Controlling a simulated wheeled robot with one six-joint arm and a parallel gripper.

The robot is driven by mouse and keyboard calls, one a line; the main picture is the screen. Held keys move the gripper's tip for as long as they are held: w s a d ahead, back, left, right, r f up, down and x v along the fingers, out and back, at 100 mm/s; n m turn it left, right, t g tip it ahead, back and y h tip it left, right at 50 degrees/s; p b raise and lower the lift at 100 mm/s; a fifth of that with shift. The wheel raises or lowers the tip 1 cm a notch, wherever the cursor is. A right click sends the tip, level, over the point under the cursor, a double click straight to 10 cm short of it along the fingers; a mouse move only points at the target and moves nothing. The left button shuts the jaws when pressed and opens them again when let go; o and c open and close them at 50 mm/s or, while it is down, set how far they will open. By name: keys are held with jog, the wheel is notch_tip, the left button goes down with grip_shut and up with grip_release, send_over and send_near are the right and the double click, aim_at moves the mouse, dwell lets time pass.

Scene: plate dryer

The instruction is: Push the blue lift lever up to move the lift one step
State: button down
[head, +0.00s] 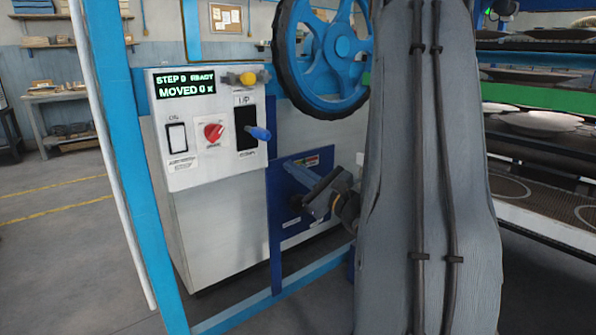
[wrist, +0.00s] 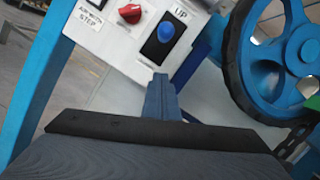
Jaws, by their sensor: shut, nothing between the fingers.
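The blue lift lever (head: 258,133) sticks out of a black slot marked UP at the top on the white control panel (head: 190,172). Its round end also shows in the wrist view (wrist: 166,32), near the upper middle. My gripper (head: 288,163) is shut and empty, with its blue-grey fingers pointing toward the panel, below and to the right of the lever. In the wrist view my fingertips (wrist: 158,76) are below the lever with a visible gap in the picture.
A red knob (head: 213,133), a white switch (head: 177,138) and a yellow knob (head: 248,79) are by the lever. A large blue handwheel (head: 340,48) is above right. A blue frame post (head: 118,130) stands left. Plates (head: 540,122) lie on racks at right.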

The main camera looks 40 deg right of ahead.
aim_at(256, 132)
jog(key=w+a+r, duration=0.2)
jog(key=w+r, duration=0.3)
jog(key=w, duration=0.1)
jog(key=shift+a, duration=0.35)
jog(key=shift+s+p, duration=0.1)
jog(key=shift+p, duration=0.2)
